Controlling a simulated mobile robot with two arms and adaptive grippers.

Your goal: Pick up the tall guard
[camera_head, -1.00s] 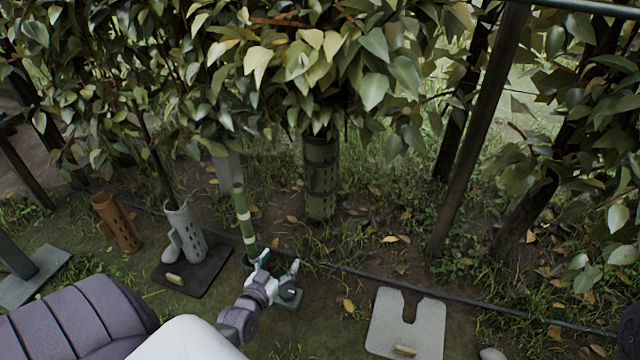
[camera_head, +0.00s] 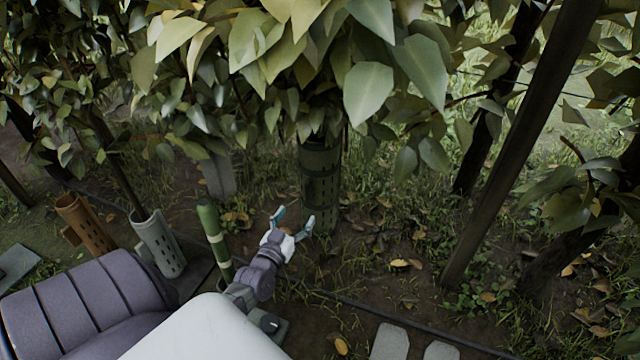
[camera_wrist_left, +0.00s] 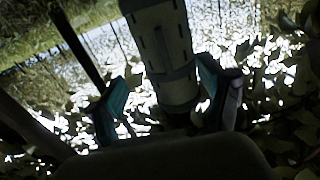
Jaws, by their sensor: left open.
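The tall guard (camera_head: 320,178) is a dark green slotted cylinder standing upright around a trunk at the centre of the head view. Leaves hide its top. My left gripper (camera_head: 293,220) is open, just in front of and left of its lower part. In the left wrist view, the slotted guard (camera_wrist_left: 168,55) lies between and beyond the two spread teal-tipped fingers. I cannot tell whether a finger touches it. My right gripper is not in view.
A brown guard (camera_head: 85,223) and a pale grey guard (camera_head: 160,245) stand at left. A green-and-white post (camera_head: 214,240) is beside my left arm. Leaves hang low above the gripper. A dark leaning post (camera_head: 500,150) stands at right. A pale notched plate (camera_head: 390,343) lies at the bottom.

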